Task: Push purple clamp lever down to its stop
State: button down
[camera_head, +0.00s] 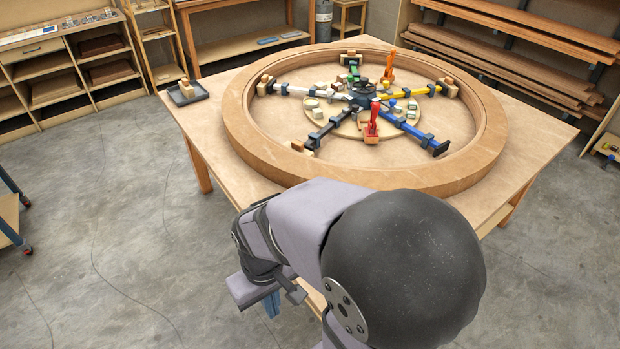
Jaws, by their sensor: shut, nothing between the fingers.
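A large wooden ring (258,145) lies on the table. Inside it, clamp bars run out from a central hub (362,92); they are white, black, blue (408,128), yellow (408,91) and green. A red lever (373,118) stands upright on a wooden block at the near side of the hub, and an orange lever (389,68) stands upright at the far side. I cannot make out a purple lever. My gripper (271,305) is low in front of the table's near edge, well apart from the clamps. Its bluish fingers are shut and empty, partly hidden by my arm.
A small dark tray (188,93) holding wooden blocks sits on the table's left corner. Shelves (70,65) stand at the back left and a rack of boards (510,50) at the back right. The floor left of the table is mostly clear.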

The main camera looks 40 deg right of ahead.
jog(key=s+d+f+m+t+y+b, duration=0.2)
jog(key=s+d+f+m+b, duration=0.2)
jog(key=s+d+f+m, duration=0.5)
jog(key=s+d+f+m+t+y+b, duration=0.15)
jog(key=s+d+f+m+b, duration=0.35)
jog(key=f, duration=0.6)
jog(key=s+d+f+m+t+y+b, duration=0.1)
jog(key=s+d+f+m+y+b, duration=0.25)
jog(key=s+d+f+m, duration=0.4)
jog(key=w+d+r+m+t+h, duration=0.1)
jog(key=w+d+r+t, duration=0.15)
jog(key=d, duration=0.25)
jog(key=w+d+r+t+h+b, duration=0.1)
jog(key=w+d+t, duration=0.2)
jog(key=d, duration=0.2)
jog(key=w+d+r+m+t+h, duration=0.1)
jog(key=w+d+t, duration=0.15)
jog(key=d, duration=0.25)
notch_tip(320, 180, up, 14)
jog(key=d+n+t+y, duration=0.1)
jog(key=n+t+y, duration=0.1)
jog(key=n+t, duration=0.3)
jog(key=shift+w+d+f+n, duration=0.2)
jog(key=shift+w+d+n, duration=0.15)
jog(key=shift+n, duration=0.7)
